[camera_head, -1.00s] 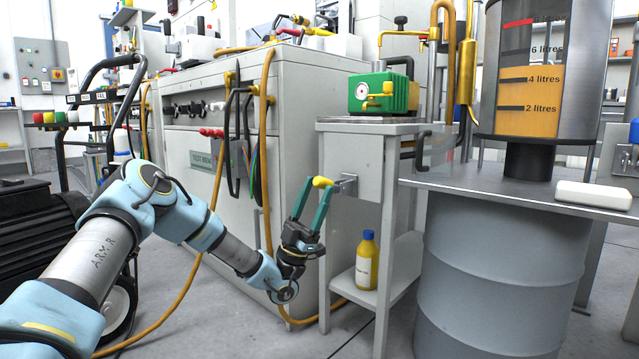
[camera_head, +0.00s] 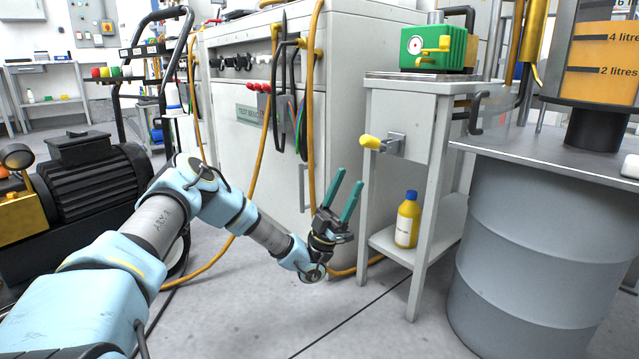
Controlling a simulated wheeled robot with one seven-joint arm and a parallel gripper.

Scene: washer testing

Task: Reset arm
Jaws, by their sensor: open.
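My gripper (camera_head: 343,194) is open and empty, with its two green fingers pointing up and apart. It stands to the left of the small grey stand (camera_head: 418,173), below and left of the yellow-tipped lever (camera_head: 371,142) on the stand's side. A gap shows between the fingers and the lever. My arm reaches in from the lower left, low over the floor.
A yellow bottle with a blue cap (camera_head: 407,222) stands on the stand's lower shelf. A green device (camera_head: 437,47) sits on its top. The grey test bench (camera_head: 250,130) with hanging hoses is behind. A grey drum (camera_head: 550,255) stands right. Floor in front is clear.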

